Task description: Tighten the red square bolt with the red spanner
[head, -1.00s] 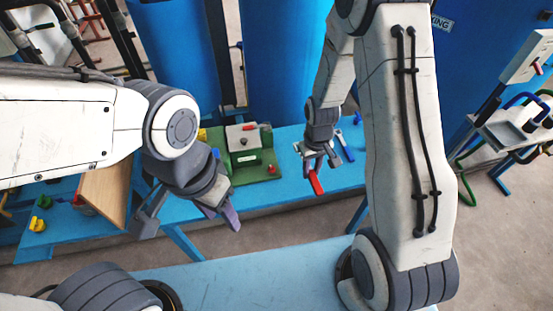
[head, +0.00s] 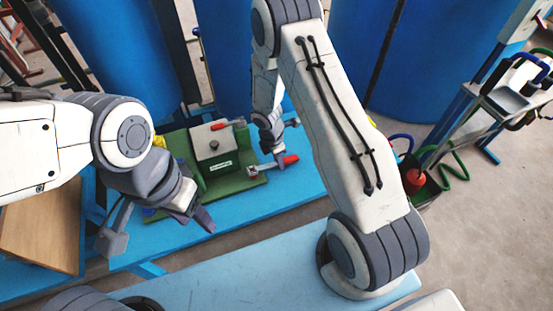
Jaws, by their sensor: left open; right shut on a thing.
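The red spanner (head: 290,160) has a red handle and a metallic head. It lies across the front right corner of the green base (head: 222,186). My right gripper (head: 278,160) is shut on it near the inner end of the handle. The head points left to the small red square bolt (head: 252,171) on the base. The head overlaps the bolt in the head view, but I cannot tell whether it is around it or only beside it. My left gripper (head: 160,230) is open and empty, in front of the base at the left.
A grey box with a red lever (head: 212,144) stands on the green base. The blue bench (head: 300,185) is clear right of the base. A wooden panel (head: 42,225) is at the left. Blue cylinders (head: 350,50) stand behind. A cart with hoses (head: 500,95) is at the right.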

